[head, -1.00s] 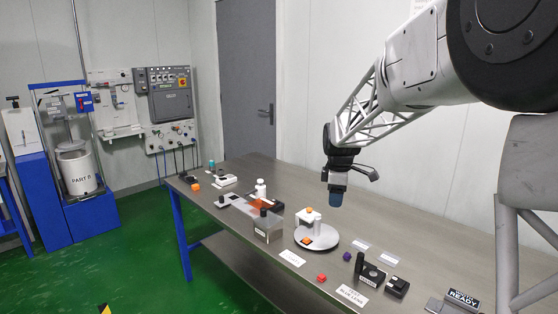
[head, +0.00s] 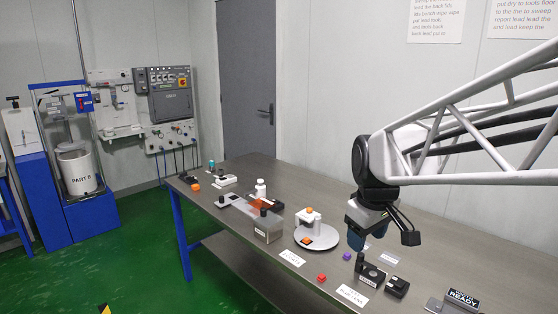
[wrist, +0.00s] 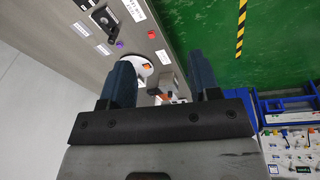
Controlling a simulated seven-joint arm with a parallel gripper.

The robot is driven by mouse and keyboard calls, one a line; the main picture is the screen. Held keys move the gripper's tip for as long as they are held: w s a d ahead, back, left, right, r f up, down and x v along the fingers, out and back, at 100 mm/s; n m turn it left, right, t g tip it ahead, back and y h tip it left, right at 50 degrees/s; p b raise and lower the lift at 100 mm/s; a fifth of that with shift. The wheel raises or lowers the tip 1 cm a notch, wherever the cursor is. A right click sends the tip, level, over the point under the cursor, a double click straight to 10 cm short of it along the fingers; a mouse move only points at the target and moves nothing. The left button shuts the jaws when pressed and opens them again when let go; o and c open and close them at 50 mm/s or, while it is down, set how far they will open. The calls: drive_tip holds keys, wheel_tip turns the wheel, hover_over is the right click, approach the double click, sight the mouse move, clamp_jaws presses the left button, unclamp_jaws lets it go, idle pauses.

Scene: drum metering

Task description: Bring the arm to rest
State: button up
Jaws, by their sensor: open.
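My gripper (head: 368,238) hangs over the bench at the right, above the small black devices and to the right of the white round stand. In the wrist view my gripper (wrist: 165,82) shows two dark blue fingers spread wide apart with nothing held between them. The bench (head: 240,166) has a grey metal top and lies below my gripper. Part of the bench behind the gripper is hidden in the head view.
A READY sign (head: 462,298) is at the right. The bench's back middle is clear.

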drive_tip(key=s+f+m, duration=0.2)
drive_tip(key=s+m, duration=0.1)
drive_tip(key=s, duration=0.6)
drive_tip(key=s+f+m, duration=0.3)
drive_tip(key=s, duration=0.6)
drive_tip(key=shift+s+d+m+t, duration=0.15)
drive_tip(key=shift+s+m+t, duration=0.15)
drive_tip(key=shift+s, duration=0.05)
